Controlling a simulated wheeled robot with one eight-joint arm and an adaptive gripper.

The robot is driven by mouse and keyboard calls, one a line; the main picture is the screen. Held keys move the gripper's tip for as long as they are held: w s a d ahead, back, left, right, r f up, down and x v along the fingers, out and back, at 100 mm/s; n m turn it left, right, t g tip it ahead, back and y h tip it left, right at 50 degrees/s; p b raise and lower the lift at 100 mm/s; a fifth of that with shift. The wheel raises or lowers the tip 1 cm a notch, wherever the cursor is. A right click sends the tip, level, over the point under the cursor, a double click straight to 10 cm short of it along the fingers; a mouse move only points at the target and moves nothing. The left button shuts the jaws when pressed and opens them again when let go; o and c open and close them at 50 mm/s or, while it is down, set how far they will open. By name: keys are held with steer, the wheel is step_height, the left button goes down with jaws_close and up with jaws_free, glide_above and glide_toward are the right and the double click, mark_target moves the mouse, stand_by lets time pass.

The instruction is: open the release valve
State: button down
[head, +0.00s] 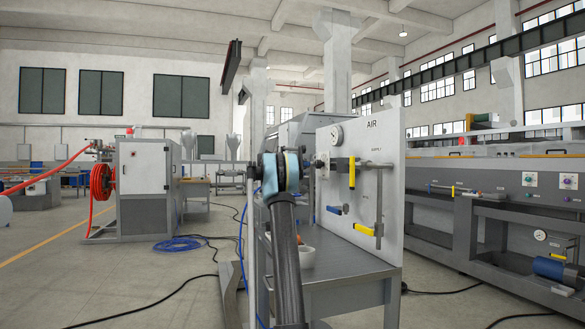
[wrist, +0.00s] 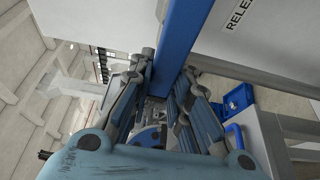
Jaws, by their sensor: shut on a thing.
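A white panel marked AIR (head: 388,195) stands on a grey bench. It carries a blue lever handle (head: 336,210), low on its face. In the wrist view, a long blue bar (wrist: 190,38) runs down between the fingers of my gripper (wrist: 160,90), which is shut on it. The bar looks like a valve handle and lies beside a white surface with the cut-off lettering "RELE" (wrist: 240,14). In the head view my arm (head: 285,245) rises in front of the bench, and my fingers cannot be made out there. The valve body is hidden in the wrist view.
The panel also bears a gauge (head: 336,134), an upper yellow handle (head: 352,172) and a lower yellow handle (head: 364,229). Dark cables and a blue hose (head: 180,243) lie on the floor at left.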

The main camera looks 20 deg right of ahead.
steer(key=shift+w+a+f, duration=0.1)
steer(key=shift+a+f, duration=0.05)
steer(key=shift+a, duration=0.05)
stand_by(0.3)
steer(key=c, duration=1.5)
jaws_free()
steer(key=shift+d, duration=0.1)
steer(key=v, duration=1.2)
steer(key=shift+w, duration=0.1)
